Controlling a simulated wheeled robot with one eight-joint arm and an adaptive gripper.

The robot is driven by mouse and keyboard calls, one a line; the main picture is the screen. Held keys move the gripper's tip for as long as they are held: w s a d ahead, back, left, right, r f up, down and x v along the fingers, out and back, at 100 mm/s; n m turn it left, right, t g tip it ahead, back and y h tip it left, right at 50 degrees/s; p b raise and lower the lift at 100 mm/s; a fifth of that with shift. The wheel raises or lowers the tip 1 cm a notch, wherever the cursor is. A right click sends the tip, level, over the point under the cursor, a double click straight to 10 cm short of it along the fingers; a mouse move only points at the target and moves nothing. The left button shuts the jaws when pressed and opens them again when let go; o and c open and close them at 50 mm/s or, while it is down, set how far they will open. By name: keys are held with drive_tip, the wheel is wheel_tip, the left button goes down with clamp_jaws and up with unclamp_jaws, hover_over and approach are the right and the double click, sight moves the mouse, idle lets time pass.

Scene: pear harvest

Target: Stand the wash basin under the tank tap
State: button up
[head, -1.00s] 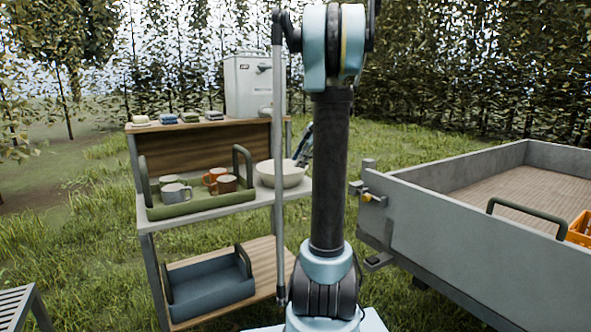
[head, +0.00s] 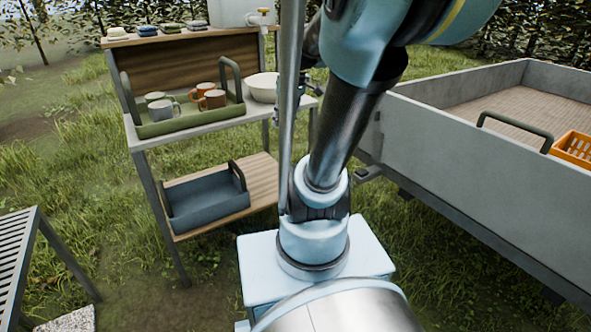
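The white wash basin (head: 262,88) stands on the middle shelf of the rack, at the right end of the green tray. Its right side is hidden behind my arm. The pale tank (head: 226,13) is on the top shelf at the upper edge of the head view, its top cut off. Its tap (head: 263,14) shows at its right front, above the basin and a little behind it. My gripper is mostly hidden behind my arm links, to the right of the basin. I cannot tell whether its fingers are open or touch the basin.
The green tray (head: 187,122) holds several mugs. Folded cloths (head: 171,28) lie on the top shelf. A dark blue tray (head: 208,203) is on the lowest shelf. A grey trailer (head: 470,165) with an orange crate (head: 574,149) stands right. A slatted table (head: 17,262) is at left. Grass lies between.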

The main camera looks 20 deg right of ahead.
drive_tip(key=s+f+m+h, duration=0.1)
drive_tip(key=s+f+m, duration=0.6)
drive_tip(key=s+f, duration=0.4)
drive_tip(key=shift+s+d+m+h, duration=0.3)
drive_tip(key=shift+s+h, duration=0.1)
drive_tip(key=shift+s, duration=0.55)
drive_tip(key=shift+w+f, duration=0.15)
drive_tip(key=shift+w, duration=0.3)
